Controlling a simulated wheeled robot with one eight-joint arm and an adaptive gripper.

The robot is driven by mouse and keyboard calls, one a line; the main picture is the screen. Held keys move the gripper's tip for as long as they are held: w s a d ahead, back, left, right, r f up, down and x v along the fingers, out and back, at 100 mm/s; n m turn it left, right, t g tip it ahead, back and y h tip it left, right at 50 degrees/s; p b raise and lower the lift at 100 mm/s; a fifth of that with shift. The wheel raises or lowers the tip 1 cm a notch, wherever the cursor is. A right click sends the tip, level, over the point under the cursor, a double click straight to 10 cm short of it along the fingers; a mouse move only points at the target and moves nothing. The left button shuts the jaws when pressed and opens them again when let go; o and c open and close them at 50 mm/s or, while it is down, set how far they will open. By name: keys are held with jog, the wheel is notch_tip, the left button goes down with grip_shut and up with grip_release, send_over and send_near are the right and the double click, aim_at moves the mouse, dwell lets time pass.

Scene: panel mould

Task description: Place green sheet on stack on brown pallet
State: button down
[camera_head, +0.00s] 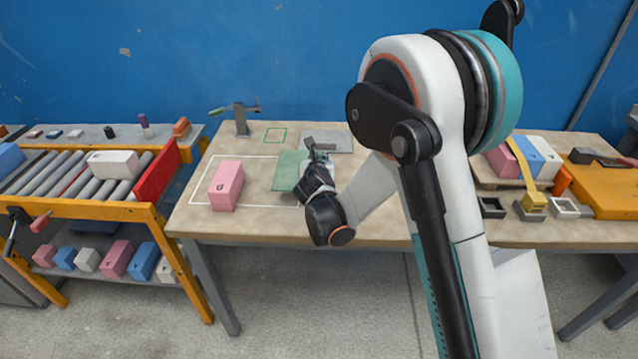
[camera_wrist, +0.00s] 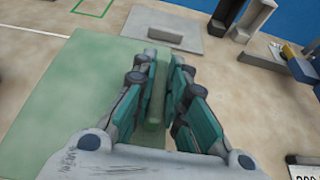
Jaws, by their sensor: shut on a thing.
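The green sheet (camera_head: 288,172) is flat and lies over the middle of the wooden table, close to the white outline. It fills much of the wrist view (camera_wrist: 70,95). My gripper (camera_head: 317,155) is over the sheet's right part. In the wrist view its fingers (camera_wrist: 162,65) are closed on a narrow green upright part of the sheet. I cannot tell whether the sheet touches the table. A brown pallet (camera_head: 484,183) at the right bears pink, blue and white blocks (camera_head: 525,158); my arm hides some of that area.
A pink block (camera_head: 226,186) stands left of the sheet. A grey plate (camera_head: 330,141) lies behind the gripper; it also shows in the wrist view (camera_wrist: 162,30). A grey post clamp (camera_head: 241,120) stands at the back left. A roller conveyor (camera_head: 75,175) is beyond the table's left edge.

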jog(key=shift+f+b, duration=1.05)
jog(key=shift+f, duration=2.1)
jog(key=c, duration=1.6)
grip_release()
